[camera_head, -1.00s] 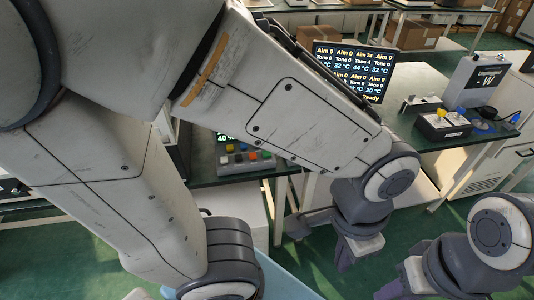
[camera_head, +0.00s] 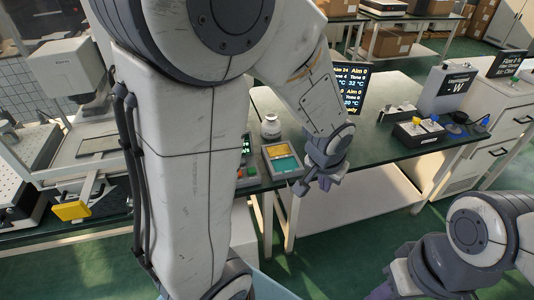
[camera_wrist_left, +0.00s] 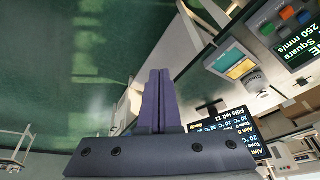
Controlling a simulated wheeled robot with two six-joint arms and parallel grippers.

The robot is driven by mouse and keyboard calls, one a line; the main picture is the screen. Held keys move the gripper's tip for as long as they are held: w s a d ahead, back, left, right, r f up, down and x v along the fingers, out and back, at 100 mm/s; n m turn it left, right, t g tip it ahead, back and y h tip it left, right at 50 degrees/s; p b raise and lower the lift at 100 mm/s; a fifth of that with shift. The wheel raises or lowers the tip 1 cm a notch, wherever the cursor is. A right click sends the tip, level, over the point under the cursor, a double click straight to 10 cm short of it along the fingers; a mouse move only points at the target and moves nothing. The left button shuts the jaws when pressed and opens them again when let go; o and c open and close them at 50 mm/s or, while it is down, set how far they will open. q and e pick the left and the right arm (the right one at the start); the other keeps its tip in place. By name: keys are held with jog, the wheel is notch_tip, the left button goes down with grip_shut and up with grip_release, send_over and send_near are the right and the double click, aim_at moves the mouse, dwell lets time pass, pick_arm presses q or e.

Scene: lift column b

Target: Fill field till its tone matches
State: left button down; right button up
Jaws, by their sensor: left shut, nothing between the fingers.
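A small pad with a yellow field (camera_head: 277,150) and a teal field (camera_head: 287,165) lies at the table's front edge; the teal field (camera_wrist_left: 222,61) and yellow field (camera_wrist_left: 240,69) also show in the left wrist view. My left gripper (camera_head: 311,187) is just right of the pad and apart from it. Its purple fingers (camera_wrist_left: 159,73) are together and empty. A dark screen (camera_head: 348,92) with Aim, Tone and temperature values stands behind, partly hidden by my arm; its text appears upside down in the left wrist view (camera_wrist_left: 224,136). My right gripper (camera_head: 385,288) is at the bottom right, fingertips unclear.
A button panel (camera_wrist_left: 285,18) is beside the pad, mostly hidden by my left arm in the head view. A white jar (camera_head: 271,127) stands behind the pad. Bare tabletop (camera_head: 385,88) lies between.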

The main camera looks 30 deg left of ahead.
pick_arm(q)
jog(key=w+a+f+n+t+p, duration=0.1)
jog(key=w+a+n, duration=0.1)
jog(key=w+a, duration=0.45)
jog(key=n+t+p, duration=0.4)
jog(key=n+p, duration=0.1)
jog(key=n, duration=0.3)
send_over(250, 172)
notch_tip(250, 172, down, 6)
jog(key=shift+d, duration=0.1)
jog(key=shift+f+b, duration=0.1)
jog(key=shift+b, duration=0.25)
notch_tip(250, 172, down, 8)
jog(key=b, duration=0.8)
jog(key=shift+f, duration=0.35)
jog(key=shift+f+b, duration=0.15)
jog(key=shift+b, duration=0.15)
jog(key=shift+f, duration=0.25)
